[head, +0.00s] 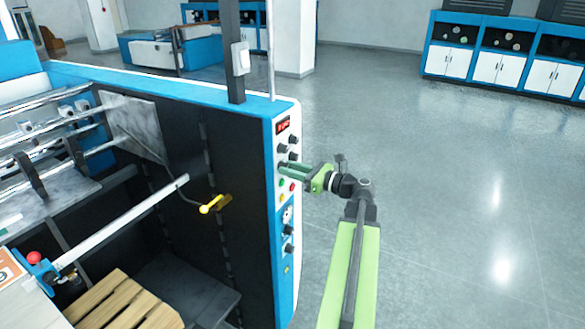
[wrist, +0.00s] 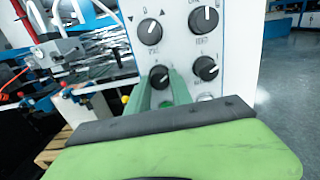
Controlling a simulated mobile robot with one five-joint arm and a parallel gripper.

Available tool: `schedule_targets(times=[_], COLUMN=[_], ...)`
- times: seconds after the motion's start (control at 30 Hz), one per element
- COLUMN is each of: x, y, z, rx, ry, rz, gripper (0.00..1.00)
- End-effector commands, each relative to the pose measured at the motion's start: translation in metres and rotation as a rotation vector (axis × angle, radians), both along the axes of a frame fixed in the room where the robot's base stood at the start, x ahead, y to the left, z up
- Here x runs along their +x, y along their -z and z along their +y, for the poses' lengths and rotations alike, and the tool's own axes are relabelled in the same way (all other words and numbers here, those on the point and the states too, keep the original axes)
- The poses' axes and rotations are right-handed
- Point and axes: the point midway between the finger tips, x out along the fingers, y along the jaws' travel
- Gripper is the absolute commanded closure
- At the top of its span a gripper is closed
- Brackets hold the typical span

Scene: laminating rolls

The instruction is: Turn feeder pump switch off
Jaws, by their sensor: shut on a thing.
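The control panel (head: 285,200) on the end of the blue and white machine carries several black rotary knobs. My gripper (head: 283,169) reaches it from the right in the head view. In the wrist view its green fingers (wrist: 160,84) stand on both sides of a lower-left black knob (wrist: 159,76) and are shut on it. The knob's white mark points up and to the right. Its label is hidden behind the fingers, so I cannot read whether it is the feeder pump switch.
Neighbouring knobs sit close by: one at upper left (wrist: 149,32), one at upper right (wrist: 204,19) and one at right (wrist: 206,68). A red display (head: 283,126) is above them. Buttons are below. The grey floor (head: 430,200) to the right is clear.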

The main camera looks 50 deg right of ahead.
Motion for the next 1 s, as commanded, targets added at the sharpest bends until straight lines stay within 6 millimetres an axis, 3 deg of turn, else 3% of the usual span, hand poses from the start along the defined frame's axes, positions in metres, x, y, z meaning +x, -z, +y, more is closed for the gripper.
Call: schedule_targets(times=[0.47,1.0], x=[0.0004,0.001], y=[-0.0002,-0.0003], z=[-0.0013,-0.0014], rx=[-0.089,-0.537], ry=[0.008,0.007], rz=[-0.022,-0.131], gripper=[1.0,1.0])
